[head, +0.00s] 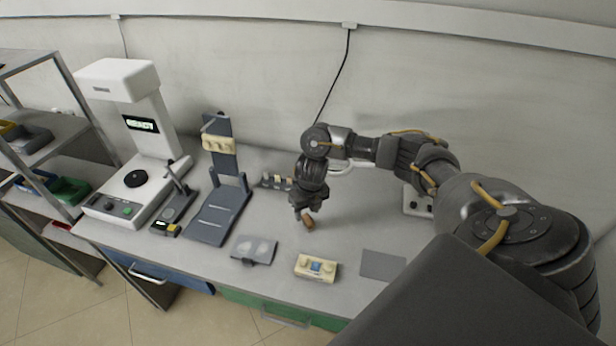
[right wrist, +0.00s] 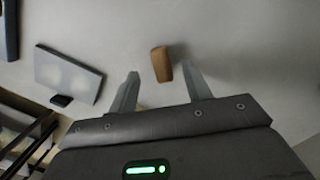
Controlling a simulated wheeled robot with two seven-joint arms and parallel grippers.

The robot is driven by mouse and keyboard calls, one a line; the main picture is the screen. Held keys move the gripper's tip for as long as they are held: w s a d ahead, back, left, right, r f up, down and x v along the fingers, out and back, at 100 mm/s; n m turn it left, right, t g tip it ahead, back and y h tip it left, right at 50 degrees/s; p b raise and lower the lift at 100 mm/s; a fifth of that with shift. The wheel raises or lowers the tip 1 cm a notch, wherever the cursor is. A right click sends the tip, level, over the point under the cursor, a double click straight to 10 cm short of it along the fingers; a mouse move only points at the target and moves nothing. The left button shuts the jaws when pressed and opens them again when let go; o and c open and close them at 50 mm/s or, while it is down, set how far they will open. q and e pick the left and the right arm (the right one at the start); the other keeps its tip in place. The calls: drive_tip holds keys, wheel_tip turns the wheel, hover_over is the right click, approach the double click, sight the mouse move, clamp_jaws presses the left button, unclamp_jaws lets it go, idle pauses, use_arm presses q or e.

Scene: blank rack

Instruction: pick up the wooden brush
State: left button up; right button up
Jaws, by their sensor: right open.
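The wooden brush (right wrist: 161,65) shows in the right wrist view as a small brown block, upright in the picture. It lies beyond my fingertips and between their lines. My right gripper (right wrist: 167,84) is open and empty, its two grey fingers apart on either side of the brush's near end. In the head view the brush (head: 308,222) is a small brown piece on the table right below my right gripper (head: 304,213). I cannot tell the exact height of the fingertips over the table. My left gripper is in neither view.
A grey pad with two light patches (head: 254,249), a cream block with a blue square (head: 316,267) and a grey mat (head: 383,265) lie toward the table's front edge. A dark stand (head: 218,212) and a white machine (head: 130,140) stand left. Table around the brush is clear.

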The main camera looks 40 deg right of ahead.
sight(308, 219)
wheel_tip(308, 219, down, 4)
drive_tip(key=shift+s+d+r+p, duration=0.1)
drive_tip(key=shift+r+p, duration=0.05)
drive_tip(key=shift+p, duration=0.45)
drive_tip(key=shift+f, duration=0.6)
clamp_jaws()
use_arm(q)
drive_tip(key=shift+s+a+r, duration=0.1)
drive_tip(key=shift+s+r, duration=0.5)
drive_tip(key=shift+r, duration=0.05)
use_arm(e)
drive_tip(key=shift+r, duration=0.1)
